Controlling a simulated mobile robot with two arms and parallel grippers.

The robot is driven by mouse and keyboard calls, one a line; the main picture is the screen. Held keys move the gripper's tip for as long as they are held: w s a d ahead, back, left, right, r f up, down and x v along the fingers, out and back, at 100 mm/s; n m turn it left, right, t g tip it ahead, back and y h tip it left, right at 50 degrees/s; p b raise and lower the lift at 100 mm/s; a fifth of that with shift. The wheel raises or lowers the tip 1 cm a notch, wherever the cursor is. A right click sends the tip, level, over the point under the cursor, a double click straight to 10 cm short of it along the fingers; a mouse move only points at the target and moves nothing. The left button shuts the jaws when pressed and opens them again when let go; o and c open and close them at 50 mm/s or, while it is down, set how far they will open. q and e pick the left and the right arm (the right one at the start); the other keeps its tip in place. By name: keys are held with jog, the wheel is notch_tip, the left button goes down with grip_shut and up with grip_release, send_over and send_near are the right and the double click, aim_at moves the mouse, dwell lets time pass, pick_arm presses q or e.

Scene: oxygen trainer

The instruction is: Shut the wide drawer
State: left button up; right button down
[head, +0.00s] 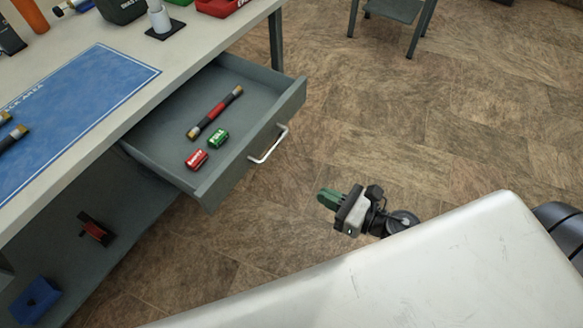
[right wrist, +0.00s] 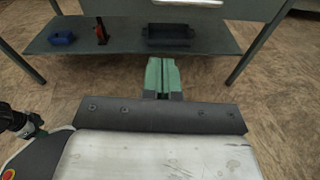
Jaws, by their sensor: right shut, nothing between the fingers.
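The wide drawer (head: 257,138) is pulled well out from under the grey workbench in the head view. Its front carries a pale bar handle (head: 269,145). A dark-and-red rod (head: 215,112), a green cylinder (head: 219,139) and a red cylinder (head: 196,159) lie inside it. My right gripper (head: 328,199) is shut and empty, in front of the drawer and apart from the handle. In the right wrist view its green fingers (right wrist: 162,75) are together, below a pale bar at the top edge that looks like the handle. My left gripper is not seen.
The workbench top (head: 125,58) holds a blue mat (head: 75,105). A lower shelf (right wrist: 120,38) carries a blue block (right wrist: 62,38), a red-and-black item (right wrist: 101,33) and a dark tray (right wrist: 168,36). A small stand (head: 395,10) is at the back. Open floor lies right of the drawer.

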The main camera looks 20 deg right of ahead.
jog(key=n, duration=0.1)
jog(key=p, duration=0.2)
send_near(262, 165)
jog(key=x, duration=0.4)
jog(key=p+x, duration=0.1)
jog(key=x, duration=0.1)
jog(key=shift+w+d+f, duration=0.1)
jog(key=shift+w+f, duration=0.25)
jog(key=shift+f, duration=0.05)
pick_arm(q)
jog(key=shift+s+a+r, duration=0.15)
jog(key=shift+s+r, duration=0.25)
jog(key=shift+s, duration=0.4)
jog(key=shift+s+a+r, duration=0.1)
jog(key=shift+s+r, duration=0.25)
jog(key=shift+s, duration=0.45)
pick_arm(e)
jog(key=shift+w+a, duration=0.3)
jog(key=shift+w, duration=0.1)
